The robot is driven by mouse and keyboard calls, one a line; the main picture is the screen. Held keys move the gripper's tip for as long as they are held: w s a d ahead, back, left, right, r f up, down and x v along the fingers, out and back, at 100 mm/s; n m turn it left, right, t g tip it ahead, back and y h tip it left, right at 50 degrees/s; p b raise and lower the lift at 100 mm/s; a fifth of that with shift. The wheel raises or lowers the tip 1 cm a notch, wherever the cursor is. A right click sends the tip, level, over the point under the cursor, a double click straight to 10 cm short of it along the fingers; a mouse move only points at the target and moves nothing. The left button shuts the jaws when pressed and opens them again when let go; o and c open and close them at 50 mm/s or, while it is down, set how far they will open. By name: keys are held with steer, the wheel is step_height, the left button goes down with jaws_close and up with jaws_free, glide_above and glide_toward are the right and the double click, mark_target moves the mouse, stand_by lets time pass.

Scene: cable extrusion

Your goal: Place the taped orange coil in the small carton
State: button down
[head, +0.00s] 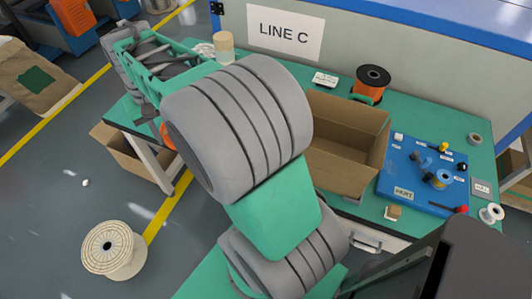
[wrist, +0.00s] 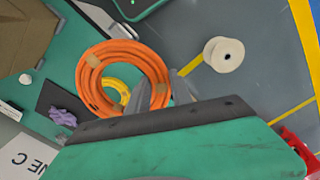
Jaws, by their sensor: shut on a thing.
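The orange coil (wrist: 150,62) is a round bundle of cable with tan tape bands, large in the wrist view. My gripper (wrist: 161,92) is shut on its near right side, the grey fingers at its ring. In the head view only an orange sliver of the coil (head: 168,136) shows left of my arm, which hides the gripper there. An open, empty-looking brown carton (head: 345,178) stands on the green table, right of my arm. Part of a carton (wrist: 22,35) shows at the upper left of the wrist view, apart from the coil.
A blue board (head: 415,195) with small parts lies right of the carton. An orange cable reel (head: 371,84) stands behind it. Another brown carton (head: 128,160) is low by the table's left end. A pale spool (head: 113,250) is on the floor. A yellow coil (wrist: 120,93) shows through the orange ring.

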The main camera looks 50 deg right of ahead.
steer(key=s+d+r+m+p, duration=0.1)
steer(key=s+d+m, duration=0.2)
steer(key=d, duration=0.5)
steer(key=s+d+r+m, duration=0.1)
steer(key=s+d+m, duration=0.2)
steer(key=d, duration=0.5)
steer(key=m+b, duration=0.2)
steer(key=m, duration=0.8)
glide_above(315, 146)
steer(key=a, duration=0.3)
step_height(315, 146, down, 7)
steer(key=f, duration=0.9)
steer(key=s+f, duration=0.1)
steer(key=f, duration=0.4)
steer(key=shift+f+b, duration=0.3)
steer(key=shift+f, duration=0.05)
steer(key=c, duration=1.1)
jaws_free()
steer(key=shift+c, duration=0.2)
step_height(315, 146, up, 12)
steer(key=b, duration=0.1)
steer(key=shift+r, duration=0.15)
